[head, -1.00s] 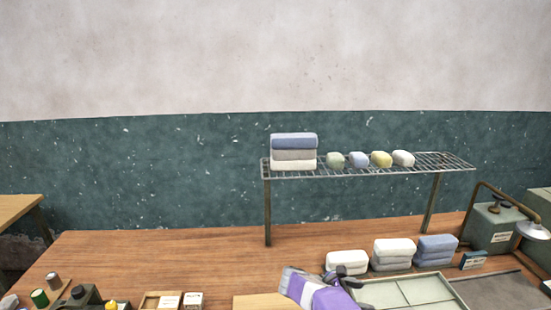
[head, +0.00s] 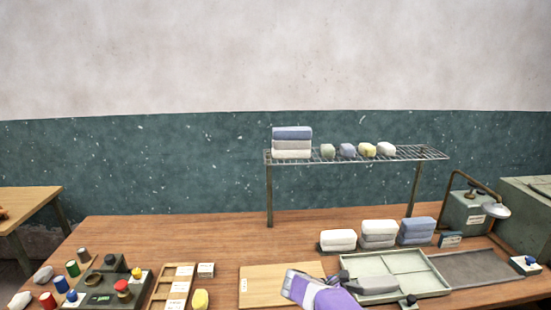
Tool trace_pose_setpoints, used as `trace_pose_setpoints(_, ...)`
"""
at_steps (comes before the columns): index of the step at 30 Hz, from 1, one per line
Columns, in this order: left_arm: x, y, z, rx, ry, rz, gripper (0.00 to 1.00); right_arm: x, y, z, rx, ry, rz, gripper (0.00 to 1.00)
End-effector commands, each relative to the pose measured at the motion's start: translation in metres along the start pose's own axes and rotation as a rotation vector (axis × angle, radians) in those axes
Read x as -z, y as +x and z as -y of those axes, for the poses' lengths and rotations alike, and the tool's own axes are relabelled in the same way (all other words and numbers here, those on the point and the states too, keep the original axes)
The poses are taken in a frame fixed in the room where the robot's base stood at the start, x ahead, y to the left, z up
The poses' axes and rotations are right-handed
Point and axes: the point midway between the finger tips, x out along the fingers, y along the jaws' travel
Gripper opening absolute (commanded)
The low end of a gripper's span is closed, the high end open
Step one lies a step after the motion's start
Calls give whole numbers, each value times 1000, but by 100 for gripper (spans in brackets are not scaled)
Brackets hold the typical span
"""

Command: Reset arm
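A purple and pale grey part of what looks like my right arm (head: 318,291) comes up from the bottom edge, over the right side of the wooden board (head: 262,283). A dark grey shape (head: 372,285) lies to its right over the divided pale green tray (head: 418,262). I cannot tell if that shape is part of my gripper or a separate thing. No fingertips show clearly, so I cannot tell open from shut. My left arm and gripper are not in view.
A wire rack (head: 405,153) holds folded towels (head: 292,142) and several small bundles. More folded stacks (head: 379,234) stand below it. A green box with a lamp (head: 472,212) is at right. A control box (head: 108,285) is front left.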

Motion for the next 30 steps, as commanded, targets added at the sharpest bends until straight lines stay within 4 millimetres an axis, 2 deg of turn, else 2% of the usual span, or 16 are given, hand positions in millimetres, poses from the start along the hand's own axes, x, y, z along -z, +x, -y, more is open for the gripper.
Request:
trace_pose_setpoints(1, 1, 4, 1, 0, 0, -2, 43, 17, 10, 4, 9, -6, -36, 78)
trace_pose_setpoints(5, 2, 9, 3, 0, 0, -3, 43, 55, 27, 15, 24, -2, -141, 78)
trace_pose_setpoints(11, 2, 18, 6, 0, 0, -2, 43, 126, 50, 42, 74, 28, -341, 78)
trace_pose_setpoints(14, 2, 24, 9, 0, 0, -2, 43, 175, 61, 67, 134, 70, -482, 78)
trace_pose_setpoints(16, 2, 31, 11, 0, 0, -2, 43, 217, 65, 91, 201, 124, -606, 78)
trace_pose_setpoints(18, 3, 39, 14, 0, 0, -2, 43, 263, 65, 121, 298, 206, -745, 78)
trace_pose_setpoints(21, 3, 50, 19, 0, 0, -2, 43, 321, 54, 165, 474, 375, -931, 78)
trace_pose_setpoints(24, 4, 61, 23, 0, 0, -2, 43, 363, 37, 201, 673, 585, -1067, 78)
trace_pose_setpoints(27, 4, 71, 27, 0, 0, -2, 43, 392, 22, 230, 881, 824, -1143, 78)
trace_pose_setpoints(30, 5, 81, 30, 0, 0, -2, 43, 409, 14, 252, 1066, 1068, -1157, 78)
